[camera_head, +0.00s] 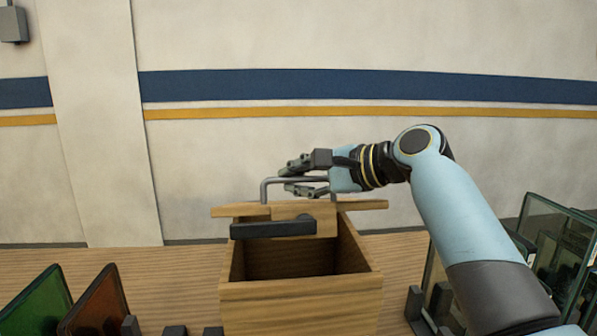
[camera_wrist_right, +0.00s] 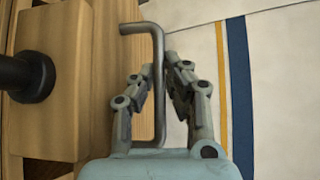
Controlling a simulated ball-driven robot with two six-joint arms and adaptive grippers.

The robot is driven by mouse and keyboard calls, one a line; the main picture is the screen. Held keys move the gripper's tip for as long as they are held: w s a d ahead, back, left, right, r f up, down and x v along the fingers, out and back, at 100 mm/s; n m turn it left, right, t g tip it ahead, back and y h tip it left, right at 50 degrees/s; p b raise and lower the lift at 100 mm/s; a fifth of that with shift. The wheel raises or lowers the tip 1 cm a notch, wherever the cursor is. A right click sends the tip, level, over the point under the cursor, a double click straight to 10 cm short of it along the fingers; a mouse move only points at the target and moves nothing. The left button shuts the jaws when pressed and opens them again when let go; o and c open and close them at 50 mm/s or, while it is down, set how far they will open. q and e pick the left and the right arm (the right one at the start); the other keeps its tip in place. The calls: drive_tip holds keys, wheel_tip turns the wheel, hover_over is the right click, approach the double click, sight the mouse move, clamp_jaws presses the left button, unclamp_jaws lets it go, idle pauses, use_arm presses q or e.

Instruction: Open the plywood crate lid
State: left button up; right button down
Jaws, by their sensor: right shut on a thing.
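The plywood crate (camera_head: 300,305) stands on the wooden surface, and part of its dark inside shows from above. A wooden lid board (camera_head: 365,205) lies across the back of its top, with a grey metal bar handle (camera_head: 266,188) rising from it. The lid board also shows in the right wrist view (camera_wrist_right: 70,50). My right gripper (camera_head: 290,178) is shut on the bar handle, which runs between its fingers in the wrist view (camera_wrist_right: 159,70). A dark bar (camera_head: 272,229) sits in front of a wooden block at the crate's upper left. My left gripper is not in view.
Green (camera_head: 38,300) and brown (camera_head: 95,300) panels stand at the front left. Glass-sided cases (camera_head: 560,240) stand at the right, near my right arm. A striped wall (camera_head: 300,150) is behind the crate. The wooden surface left of the crate is partly clear.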

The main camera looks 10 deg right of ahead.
drive_tip(key=shift+m+g+h, duration=0.3)
drive_tip(key=shift+m+g, duration=0.1)
drive_tip(key=shift+g, duration=0.1)
drive_tip(key=w+r+p, duration=0.1)
drive_tip(key=r, duration=0.1)
drive_tip(key=w+r+p, duration=0.1)
drive_tip(key=shift+w+r+p, duration=0.3)
drive_tip(key=shift+r, duration=0.05)
drive_tip(key=shift+w+r+g+p, duration=0.3)
drive_tip(key=shift+w+r+p, duration=0.1)
drive_tip(key=shift+w+r, duration=0.25)
drive_tip(key=shift+w+f, duration=0.1)
